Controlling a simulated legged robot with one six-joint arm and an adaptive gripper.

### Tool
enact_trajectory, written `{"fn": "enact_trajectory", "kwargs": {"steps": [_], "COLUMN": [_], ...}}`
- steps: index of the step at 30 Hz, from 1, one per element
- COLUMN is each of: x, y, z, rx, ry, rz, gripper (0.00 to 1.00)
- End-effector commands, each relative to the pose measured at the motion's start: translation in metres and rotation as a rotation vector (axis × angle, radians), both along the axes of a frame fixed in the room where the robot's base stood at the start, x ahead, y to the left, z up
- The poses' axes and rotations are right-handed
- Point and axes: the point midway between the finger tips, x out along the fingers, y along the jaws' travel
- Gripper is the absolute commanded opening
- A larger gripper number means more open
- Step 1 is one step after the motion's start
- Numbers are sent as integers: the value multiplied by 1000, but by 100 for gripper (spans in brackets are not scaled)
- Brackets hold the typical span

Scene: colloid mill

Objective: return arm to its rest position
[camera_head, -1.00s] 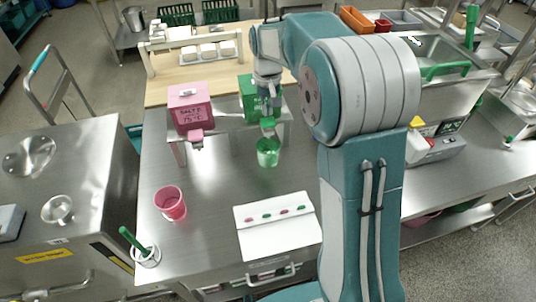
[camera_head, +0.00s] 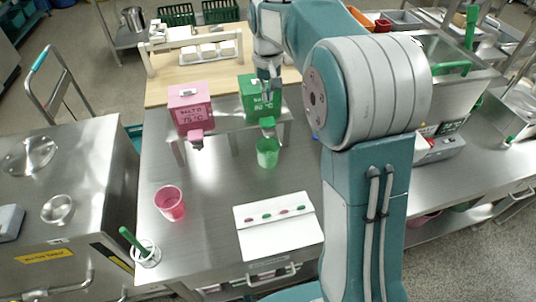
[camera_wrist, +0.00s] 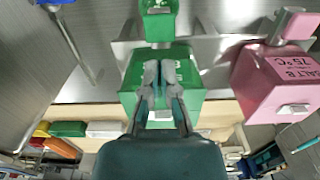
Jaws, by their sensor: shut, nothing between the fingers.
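My gripper (camera_head: 268,93) is in front of the green dispenser box (camera_head: 252,103) in the head view, with nothing in its fingers. In the wrist view my gripper (camera_wrist: 160,66) has its fingers together, pointing toward the green box (camera_wrist: 190,92). I cannot tell whether the fingers touch the box. My teal and grey arm reaches over the bench from the right and hides part of it.
The pink dispenser box (camera_head: 190,106) stands left of the green one on a raised shelf. A green cup (camera_head: 267,153) is below the green spout. A pink cup (camera_head: 170,203) and a white board (camera_head: 279,228) are on the steel bench, which has clear room between them.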

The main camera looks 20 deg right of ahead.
Motion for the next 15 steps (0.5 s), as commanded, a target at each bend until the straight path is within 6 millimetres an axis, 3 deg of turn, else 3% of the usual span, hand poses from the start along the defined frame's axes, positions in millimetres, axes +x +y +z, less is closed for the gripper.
{"fn": "enact_trajectory", "kwargs": {"steps": [5, 15], "x": [0, 0], "y": [0, 0], "z": [11, 11], "rx": [0, 0], "ry": [-1, 0], "rz": [0, 0], "gripper": [0, 0]}}
